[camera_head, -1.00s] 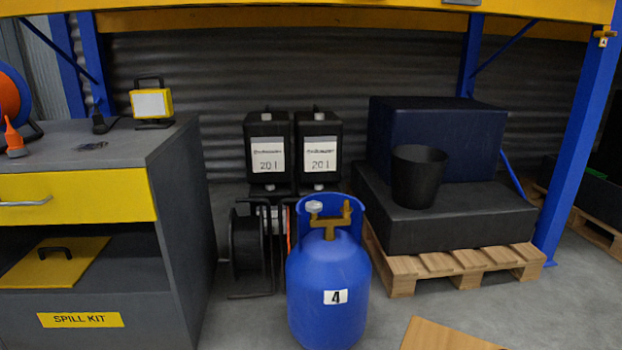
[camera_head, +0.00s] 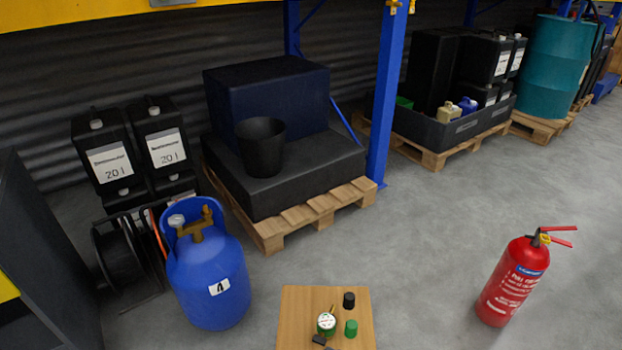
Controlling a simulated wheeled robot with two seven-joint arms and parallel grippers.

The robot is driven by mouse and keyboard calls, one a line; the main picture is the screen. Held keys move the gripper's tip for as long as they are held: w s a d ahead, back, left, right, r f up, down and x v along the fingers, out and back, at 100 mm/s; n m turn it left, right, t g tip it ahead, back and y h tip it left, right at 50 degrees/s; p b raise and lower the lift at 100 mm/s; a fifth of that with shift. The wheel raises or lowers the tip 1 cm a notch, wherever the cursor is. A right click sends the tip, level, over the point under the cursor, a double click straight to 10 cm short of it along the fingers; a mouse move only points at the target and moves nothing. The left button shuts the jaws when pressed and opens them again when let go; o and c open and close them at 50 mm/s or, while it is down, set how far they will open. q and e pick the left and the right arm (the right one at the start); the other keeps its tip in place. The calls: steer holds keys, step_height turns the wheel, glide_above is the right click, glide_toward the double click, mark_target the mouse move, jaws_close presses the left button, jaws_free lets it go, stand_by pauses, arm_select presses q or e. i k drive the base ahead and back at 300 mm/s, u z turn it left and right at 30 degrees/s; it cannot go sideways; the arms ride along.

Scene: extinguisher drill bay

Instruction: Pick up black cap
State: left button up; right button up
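A small black cap (camera_head: 348,300) stands on a light wooden tabletop (camera_head: 296,311) at the bottom middle of the head view. A green cap (camera_head: 351,328) is just below it. A round gauge with a green rim and brass stem (camera_head: 326,322) lies to their left. A small dark piece (camera_head: 319,340) is at the gauge's lower edge; I cannot tell what it is. Neither of my grippers is in view.
A blue gas cylinder (camera_head: 208,275) stands on the floor left of the table. A red fire extinguisher (camera_head: 514,283) stands to the right. Behind, a pallet (camera_head: 300,217) holds dark blocks and a black bucket (camera_head: 262,148). Grey floor (camera_head: 430,240) is clear between table and extinguisher.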

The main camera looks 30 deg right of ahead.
mark_target(349, 302)
steer(key=z, duration=1.15)
